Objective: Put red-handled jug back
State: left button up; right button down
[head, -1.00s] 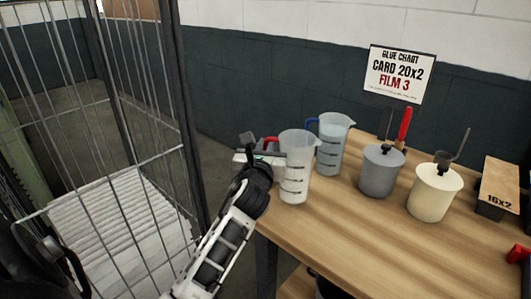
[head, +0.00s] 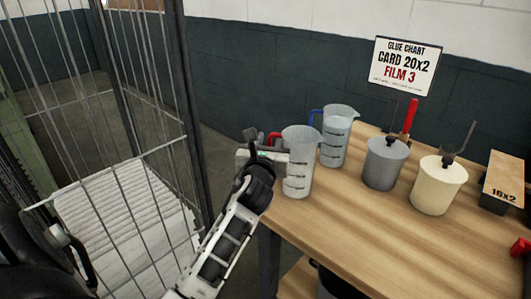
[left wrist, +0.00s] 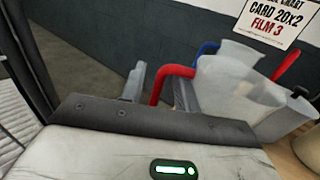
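The red-handled jug (head: 297,172) is a clear measuring jug standing upright at the left end of the wooden table, its red handle (head: 273,139) facing left. My left gripper (head: 262,156) is at that handle. In the left wrist view, the red handle (left wrist: 172,76) lies between the two open fingers (left wrist: 158,88), nearer the right finger, with a gap to the left one. The jug's body (left wrist: 235,95) is just beyond the right finger. My right gripper is not in view.
A blue-handled jug (head: 335,140) stands close behind. A grey pot (head: 383,165) and a cream pot (head: 437,187) stand to the right on the table (head: 370,235), below a glue chart sign (head: 405,66). A wire cage cart (head: 190,130) with white stacks is at left.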

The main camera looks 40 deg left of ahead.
pick_arm(q)
jog(key=v, duration=1.2)
jog(key=s+d+f+n+g+h, duration=0.2)
jog(key=s+d+f+n+h, duration=0.1)
jog(key=d+f+n, duration=0.3)
jog(key=s+d+f+n+g+h, duration=0.1)
jog(key=s+d+f+n+h, duration=0.3)
jog(key=f+n, duration=0.6)
jog(key=s+d+f+n+g+h, duration=0.2)
jog(key=s+d+f+n+h, duration=0.2)
jog(key=f+n, duration=0.5)
jog(key=s+d+n, duration=0.2)
jog(key=d+n, duration=0.1)
jog(key=shift+s+d+g+b, duration=0.25)
jog(key=shift+d+g+b, duration=0.05)
jog(key=shift+b, duration=0.05)
